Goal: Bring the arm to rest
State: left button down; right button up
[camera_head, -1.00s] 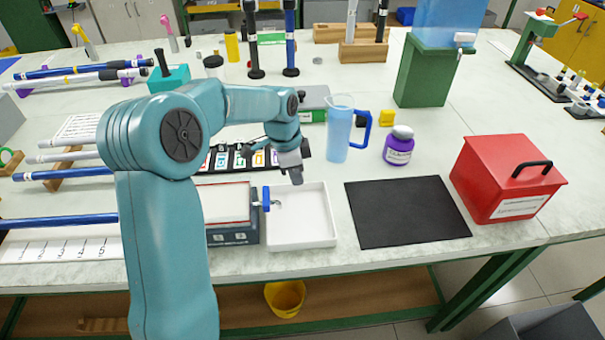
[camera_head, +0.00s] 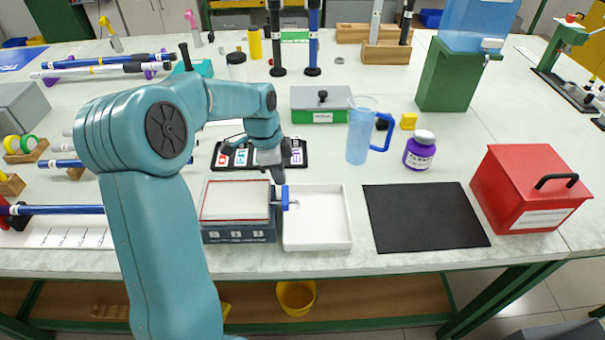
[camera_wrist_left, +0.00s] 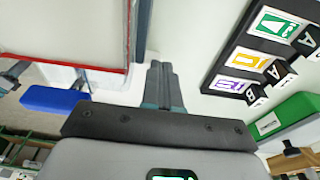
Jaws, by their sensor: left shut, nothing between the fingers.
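My left arm comes in from the left in the head view, bent at the elbow. Its gripper (camera_head: 275,172) points down above the table, at the back edge of the blue-grey box with the red-rimmed white top (camera_head: 235,200). In the left wrist view the two fingers (camera_wrist_left: 160,75) are together with nothing between them. The black card holder (camera_head: 235,163) lies just behind the gripper, partly hidden by the arm; it also shows at the right of the wrist view (camera_wrist_left: 232,58). My right gripper is in neither view.
A black mat (camera_head: 425,215), red box (camera_head: 525,190), purple jar (camera_head: 420,152), blue jug (camera_head: 358,140) and green box (camera_head: 318,108) stand around. Several rods lie at the left.

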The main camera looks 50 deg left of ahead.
pick_arm(q)
jog(key=shift+s+a+f, duration=0.1)
jog(key=shift+s+a, duration=1)
jog(key=shift+s, duration=0.15)
